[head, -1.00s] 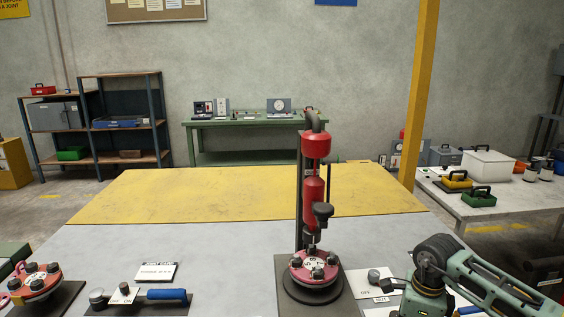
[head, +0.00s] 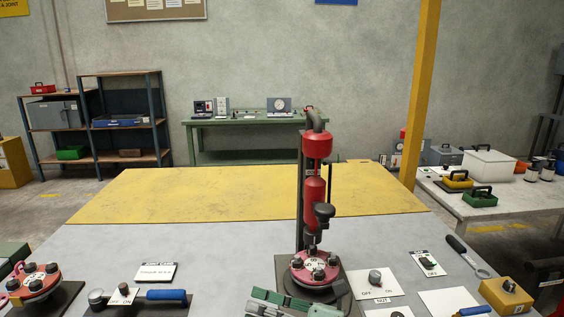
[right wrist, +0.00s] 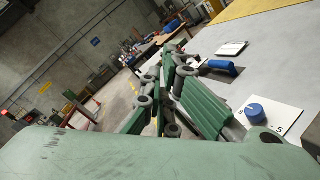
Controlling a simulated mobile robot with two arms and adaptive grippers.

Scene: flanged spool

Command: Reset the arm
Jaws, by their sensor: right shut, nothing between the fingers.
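My right gripper (head: 262,303) shows at the bottom middle of the head view as green linkage pointing left, low in front of the red press stand. In the right wrist view my right gripper (right wrist: 172,72) has its green fingers together with nothing held between them. The red flanged spool (head: 315,267) with dark bolts sits on the round black base under the upright red tool (head: 315,190). The gripper overlaps the stand's front edge in the picture; I cannot tell if they touch. My left gripper is not in view.
Another red flange (head: 38,284) is at far left. Switch cards (head: 376,282), a yellow box (head: 506,295) and a black-handled tool (head: 468,256) lie right. A blue knob (right wrist: 255,113) is near the gripper. The yellow back area (head: 220,190) is clear.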

